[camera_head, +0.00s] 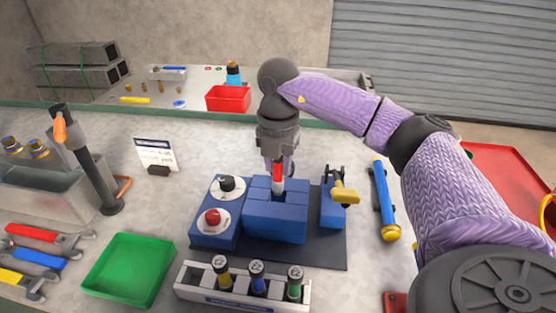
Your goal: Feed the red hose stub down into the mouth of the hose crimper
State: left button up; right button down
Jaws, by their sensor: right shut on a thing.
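The red hose stub (278,174) is upright in my right gripper (279,164), which is shut on it. The hose crimper (274,223) is a blue block assembly on a dark base plate. The stub's lower end is at the top middle of the crimper, over the gap between its blue blocks. I cannot tell how far the stub is inside the mouth. The crimper has a black knob (227,184) and a red knob (212,217) on its left part. My left gripper is not in view.
A rack with several capped vials (256,280) stands in front of the crimper. A green tray (129,270) and wrenches (40,258) lie at left. A yellow-handled valve (345,191) and a blue cylinder (382,195) are at right. A red bin (228,98) sits behind.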

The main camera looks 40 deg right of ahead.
aim_at(278, 179)
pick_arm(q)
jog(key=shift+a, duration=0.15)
pick_arm(e)
jog(key=shift+f, duration=0.1)
jog(key=shift+f+b, duration=0.3)
jog(key=shift+f, duration=1.15)
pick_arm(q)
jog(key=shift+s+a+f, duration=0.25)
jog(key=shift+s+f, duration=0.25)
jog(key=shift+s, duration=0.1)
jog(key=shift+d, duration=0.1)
